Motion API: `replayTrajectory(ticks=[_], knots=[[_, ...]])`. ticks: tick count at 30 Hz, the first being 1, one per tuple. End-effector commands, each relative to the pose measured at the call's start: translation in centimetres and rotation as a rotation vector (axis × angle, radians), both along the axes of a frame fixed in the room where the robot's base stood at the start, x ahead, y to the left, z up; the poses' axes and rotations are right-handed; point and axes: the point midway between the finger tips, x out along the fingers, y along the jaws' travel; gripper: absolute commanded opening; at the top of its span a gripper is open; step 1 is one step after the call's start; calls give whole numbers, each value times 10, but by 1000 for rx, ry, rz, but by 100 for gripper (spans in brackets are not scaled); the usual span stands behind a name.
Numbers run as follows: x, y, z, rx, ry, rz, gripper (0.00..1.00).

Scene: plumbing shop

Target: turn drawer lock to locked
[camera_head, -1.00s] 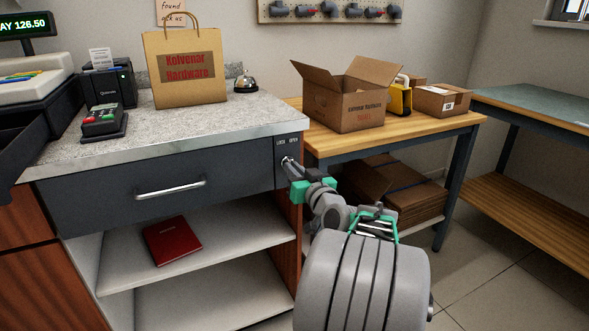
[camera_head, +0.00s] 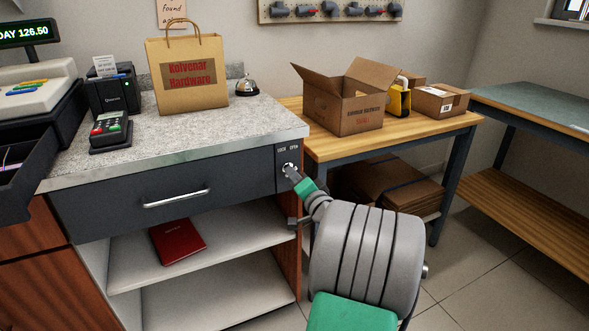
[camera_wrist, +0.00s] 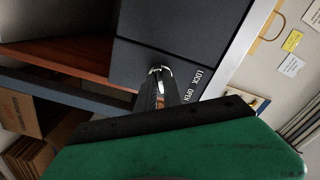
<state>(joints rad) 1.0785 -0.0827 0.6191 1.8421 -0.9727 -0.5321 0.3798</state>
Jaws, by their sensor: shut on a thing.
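The drawer lock (camera_head: 287,168) is on the dark panel at the right end of the counter front, beside the closed drawer (camera_head: 130,196). Small white LOCK and OPEN labels (camera_wrist: 195,84) show beside it in the wrist view. My gripper (camera_head: 291,174) reaches the lock from the front right, its fingertips at the lock. In the wrist view, the fingers (camera_wrist: 160,88) are close together around a small shiny metal part of the lock (camera_wrist: 158,71). The fingers cover much of it, so I cannot tell exactly which label it points to.
The counter (camera_head: 220,130) holds a paper bag (camera_head: 188,75), a bell (camera_head: 246,87) and a card terminal (camera_head: 111,131). A red book (camera_head: 177,240) lies on the shelf below. A wooden table (camera_head: 430,125) with an open cardboard box (camera_head: 343,100) stands to the right.

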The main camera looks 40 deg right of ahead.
Motion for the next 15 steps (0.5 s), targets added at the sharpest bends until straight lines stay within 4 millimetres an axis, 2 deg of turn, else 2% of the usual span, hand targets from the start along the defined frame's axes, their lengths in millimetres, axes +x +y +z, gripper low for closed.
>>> replayTrajectory(ticks=[6,15], knots=[[0,0,4,188,-52,1,0],[0,1,3,373,-108,1,0]])
